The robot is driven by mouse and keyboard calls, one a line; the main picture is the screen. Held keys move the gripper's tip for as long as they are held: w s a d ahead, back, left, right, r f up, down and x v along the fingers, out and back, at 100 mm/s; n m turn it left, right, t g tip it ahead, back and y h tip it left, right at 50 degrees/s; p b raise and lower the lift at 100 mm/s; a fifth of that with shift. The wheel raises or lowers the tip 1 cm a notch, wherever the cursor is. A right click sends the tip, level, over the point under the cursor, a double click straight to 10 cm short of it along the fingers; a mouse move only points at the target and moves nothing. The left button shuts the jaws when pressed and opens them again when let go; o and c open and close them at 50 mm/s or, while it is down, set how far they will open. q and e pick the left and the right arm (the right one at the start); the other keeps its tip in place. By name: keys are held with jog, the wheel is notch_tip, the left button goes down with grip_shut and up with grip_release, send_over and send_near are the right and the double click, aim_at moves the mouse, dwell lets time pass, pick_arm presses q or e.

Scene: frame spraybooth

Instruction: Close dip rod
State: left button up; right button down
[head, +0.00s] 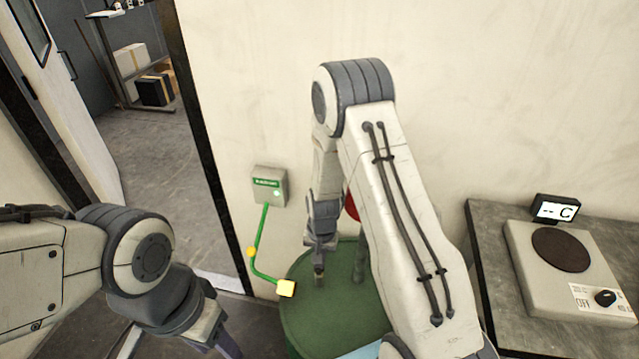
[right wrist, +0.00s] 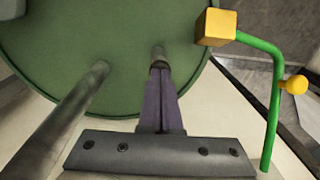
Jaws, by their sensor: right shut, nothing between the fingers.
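A green drum (head: 303,315) stands against the wall, its round top also filling much of the right wrist view (right wrist: 60,38). An upright grey-green rod (head: 358,266) rises from the drum top; I take it for the dip rod. It shows as a thick post at left in the right wrist view (right wrist: 62,118). A red part (head: 352,205) shows above it, mostly hidden by my right arm. My left gripper (head: 226,347) is mostly cut off at the bottom edge.
A green line with a yellow block (head: 286,288) runs from a wall box (head: 269,187) to the drum's left rim. A hotplate (head: 560,262) stands on a grey bench (head: 486,235) at right. An open doorway is at left.

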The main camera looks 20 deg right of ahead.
jog(key=shift+s+f, duration=0.15)
jog(key=shift+f, duration=0.2)
jog(key=shift+r+p, duration=0.55)
jog(key=shift+r, duration=0.05)
notch_tip(320, 180, up, 14)
jog(key=p, duration=1.1)
jog(key=shift+s+d+f+p, duration=0.15)
jog(key=shift+s+f+p, duration=0.1)
jog(key=shift+p, duration=0.05)
